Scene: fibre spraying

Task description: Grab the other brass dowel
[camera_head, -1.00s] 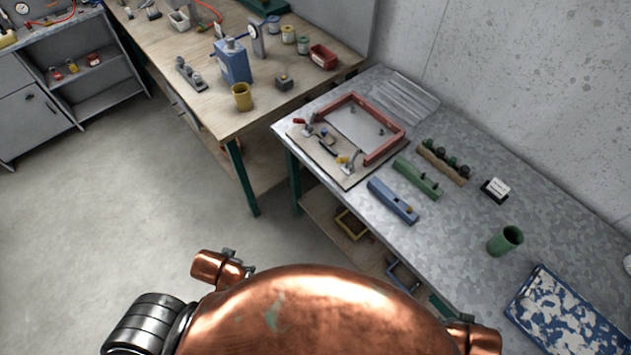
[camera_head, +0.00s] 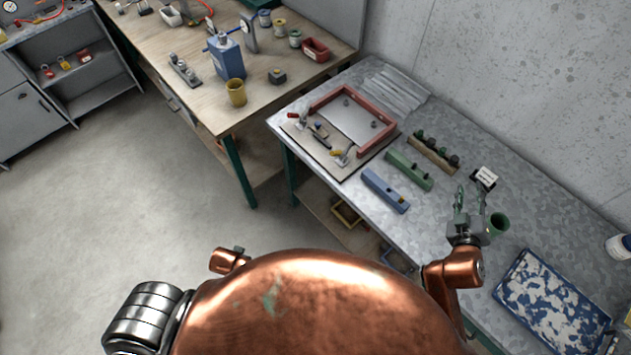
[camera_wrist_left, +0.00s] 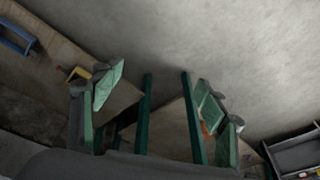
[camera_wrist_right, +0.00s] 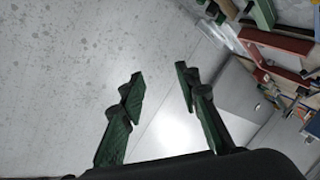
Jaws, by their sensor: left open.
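A small brass-coloured dowel end (camera_head: 402,202) shows at the near end of the blue block (camera_head: 382,189) on the metal table. The green block (camera_head: 408,171) beside it carries small dark pieces; I cannot tell whether any is brass. My right gripper (camera_head: 472,193) is open and empty over the metal table, right of both blocks and by the green cup (camera_head: 498,226). Its spread fingers (camera_wrist_right: 158,80) show empty in the right wrist view. My left gripper (camera_wrist_left: 160,80) is open and empty below table height, seen only in the left wrist view.
The red frame (camera_head: 327,97) with toggle clamps lies behind the blocks. A wooden rack (camera_head: 431,153) with dark knobs, a small sign (camera_head: 485,178) and a blue-white spotted tray (camera_head: 507,283) are also on the table (camera_head: 452,110). A wooden workbench (camera_head: 200,104) stands left.

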